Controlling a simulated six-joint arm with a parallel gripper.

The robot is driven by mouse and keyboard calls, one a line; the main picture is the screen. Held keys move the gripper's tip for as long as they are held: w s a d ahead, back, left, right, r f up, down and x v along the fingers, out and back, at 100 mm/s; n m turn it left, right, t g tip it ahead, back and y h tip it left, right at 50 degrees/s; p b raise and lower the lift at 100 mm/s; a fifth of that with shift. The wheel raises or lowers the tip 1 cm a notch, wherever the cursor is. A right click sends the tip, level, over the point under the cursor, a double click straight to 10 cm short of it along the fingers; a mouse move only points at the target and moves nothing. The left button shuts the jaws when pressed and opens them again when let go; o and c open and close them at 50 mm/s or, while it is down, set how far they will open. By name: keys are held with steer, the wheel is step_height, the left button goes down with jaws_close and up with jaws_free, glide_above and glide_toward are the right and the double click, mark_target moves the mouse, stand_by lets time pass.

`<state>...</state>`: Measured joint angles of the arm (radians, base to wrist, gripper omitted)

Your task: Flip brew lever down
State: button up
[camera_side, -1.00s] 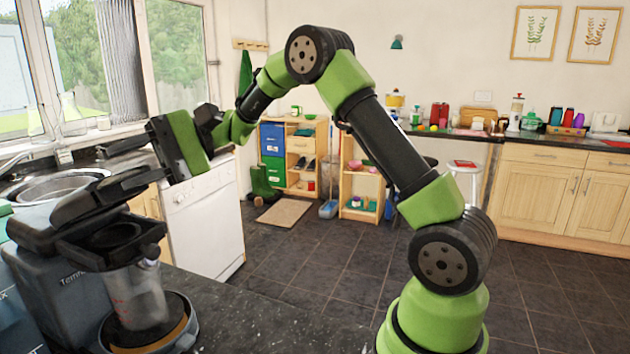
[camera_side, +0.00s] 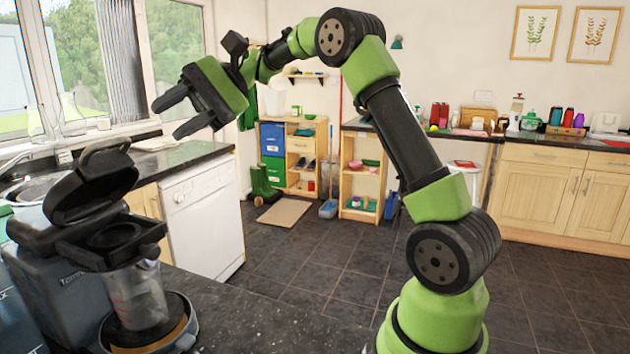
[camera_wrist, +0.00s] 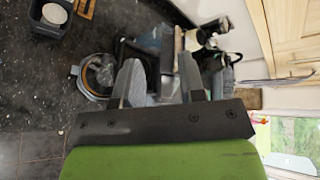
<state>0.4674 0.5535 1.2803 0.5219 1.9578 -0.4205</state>
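The black and grey coffee machine (camera_side: 65,255) stands at the left on the dark counter in the side view. Its black lid (camera_side: 92,190) is tilted up, above the round filter holder (camera_side: 112,238). A clear jug (camera_side: 137,297) sits below on the round base (camera_side: 180,335). I cannot make out a separate brew lever. My gripper (camera_side: 167,119) is open and empty, above and to the right of the lid, apart from it. In the wrist view, my two fingers (camera_wrist: 160,78) are spread, with the machine partly hidden behind them and the jug (camera_wrist: 97,73) at left.
A sink (camera_side: 30,190) lies behind the machine, under the window. A white dishwasher (camera_side: 203,220) stands to its right, below the back counter. The dark counter right of the jug is clear. In the wrist view, a dark bin-like container (camera_wrist: 50,17) is at the upper left.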

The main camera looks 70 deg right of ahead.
steer(key=s+a+n+h, duration=0.2)
steer(key=s+a+h, duration=0.35)
steer(key=s, duration=0.55)
steer(key=s+d+f+n+t+h, duration=0.1)
steer(key=s+f+n+t+h, duration=0.2)
steer(key=s, duration=0.8)
steer(key=shift+s+d+f+n+h, duration=0.2)
steer(key=shift+s+f+n+h, duration=0.1)
steer(key=shift+f+h, duration=0.95)
